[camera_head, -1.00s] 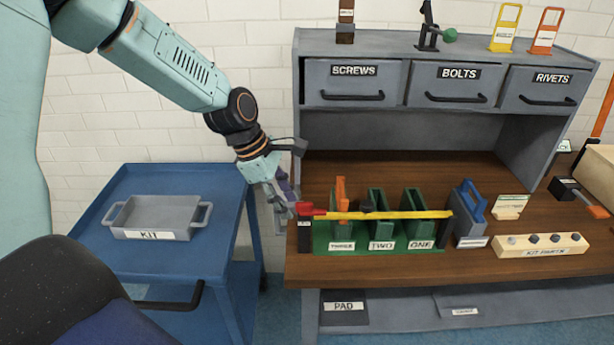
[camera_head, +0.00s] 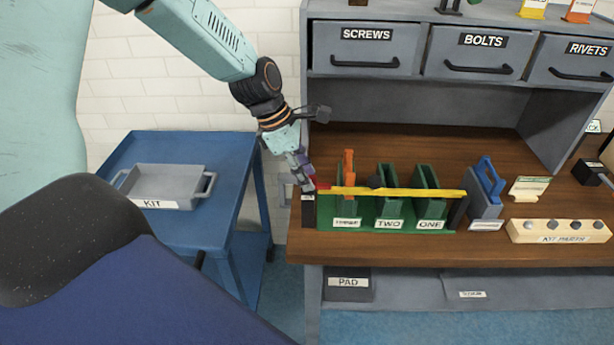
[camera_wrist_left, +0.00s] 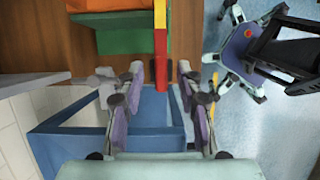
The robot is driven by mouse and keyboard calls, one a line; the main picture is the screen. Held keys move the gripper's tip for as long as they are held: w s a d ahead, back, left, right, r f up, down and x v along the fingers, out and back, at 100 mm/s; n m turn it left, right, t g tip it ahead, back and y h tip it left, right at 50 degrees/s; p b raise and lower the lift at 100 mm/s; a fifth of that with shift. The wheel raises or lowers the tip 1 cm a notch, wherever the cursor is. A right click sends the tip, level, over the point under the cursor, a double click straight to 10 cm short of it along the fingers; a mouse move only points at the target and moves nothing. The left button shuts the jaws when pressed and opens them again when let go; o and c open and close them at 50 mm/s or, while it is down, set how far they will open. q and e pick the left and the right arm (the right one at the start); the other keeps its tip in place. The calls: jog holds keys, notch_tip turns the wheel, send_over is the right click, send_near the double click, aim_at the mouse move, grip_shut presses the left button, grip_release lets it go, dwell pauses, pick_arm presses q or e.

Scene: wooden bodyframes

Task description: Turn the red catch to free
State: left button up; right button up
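The red catch (camera_head: 322,187) is at the left end of the yellow bar (camera_head: 400,192), which lies across the front of the green rack (camera_head: 380,222). In the head view my left gripper (camera_head: 305,183) is at this end and hides much of the catch. In the left wrist view the red catch (camera_wrist_left: 160,43) and the yellow bar run straight ahead. There my left gripper (camera_wrist_left: 161,75) has its fingers apart, one to each side of the catch's line. I cannot tell whether a finger touches the catch. My right gripper is not in view.
The rack holds green slots and an orange piece (camera_head: 347,168). A blue holder (camera_head: 487,187) and a wooden parts block (camera_head: 558,230) stand to the right. A blue cart (camera_head: 232,200) with a grey KIT tray (camera_head: 160,203) is at left. Drawers overhang the bench behind.

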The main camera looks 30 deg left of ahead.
pick_arm(q)
jog(key=shift+a+f, duration=0.2)
jog(key=shift+s+d+r, duration=0.2)
jog(key=shift+d, duration=0.1)
jog(key=shift+c, duration=0.2)
jog(key=shift+d, duration=0.15)
jog(key=shift+c, duration=0.7)
jog(key=shift+w, duration=0.15)
jog(key=shift+c, duration=0.8)
jog(key=shift+w+a+f, duration=0.1)
jog(key=shift+a+f, duration=0.05)
jog(key=shift+a, duration=0.1)
jog(key=c, duration=0.3)
grip_shut()
